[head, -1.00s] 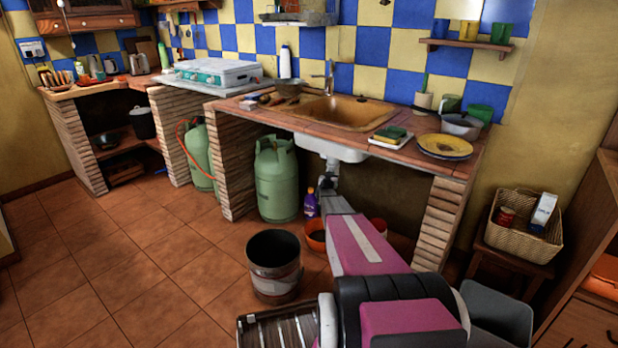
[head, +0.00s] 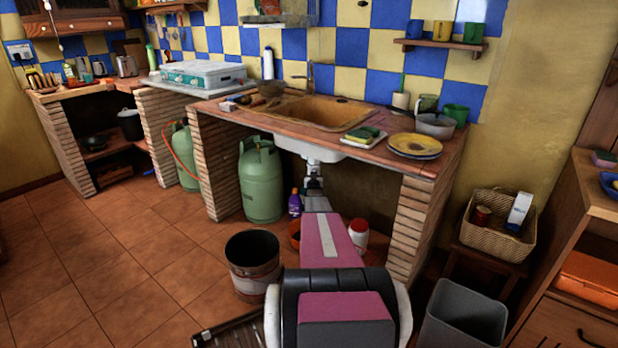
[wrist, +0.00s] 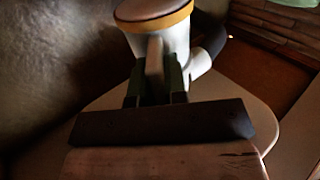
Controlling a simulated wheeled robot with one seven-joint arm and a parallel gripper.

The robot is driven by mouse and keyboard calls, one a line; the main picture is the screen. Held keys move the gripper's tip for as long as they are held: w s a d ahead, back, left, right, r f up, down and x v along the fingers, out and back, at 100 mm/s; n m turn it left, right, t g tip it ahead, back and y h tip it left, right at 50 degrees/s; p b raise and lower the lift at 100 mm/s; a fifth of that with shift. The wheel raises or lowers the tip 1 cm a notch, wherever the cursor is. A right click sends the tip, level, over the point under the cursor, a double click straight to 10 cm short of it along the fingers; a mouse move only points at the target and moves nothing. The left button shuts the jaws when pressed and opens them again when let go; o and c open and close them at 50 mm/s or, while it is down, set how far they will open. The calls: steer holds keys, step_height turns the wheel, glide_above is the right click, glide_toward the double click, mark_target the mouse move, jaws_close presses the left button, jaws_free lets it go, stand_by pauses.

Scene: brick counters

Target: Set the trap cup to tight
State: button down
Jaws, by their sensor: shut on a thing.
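The trap cup (wrist: 180,42) is a pale, rounded piece with a yellow-orange ring around its top in the wrist view. A paler upright rib stands on its near side. My gripper (wrist: 156,82) is shut on the trap cup at this rib, with one dark green finger on each side. In the head view my gripper (head: 314,184) is under the sink basin, at the pipework below it. The cup is too small and too covered by my gripper there to tell its turn. No tightness marking can be read.
The sink (head: 310,148) hangs above my gripper. A green gas cylinder (head: 260,185) and purple bottle (head: 295,204) stand left, a white jar (head: 358,236) right. A dark bucket (head: 252,262) stands in front. Brick pillars (head: 420,230) bound the space.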

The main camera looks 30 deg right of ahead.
steer(key=c, duration=1.2)
jaws_free()
steer(key=shift+o, duration=0.2)
steer(key=shift+s, duration=0.1)
steer(key=v, duration=1)
steer(key=shift+s+a, duration=0.25)
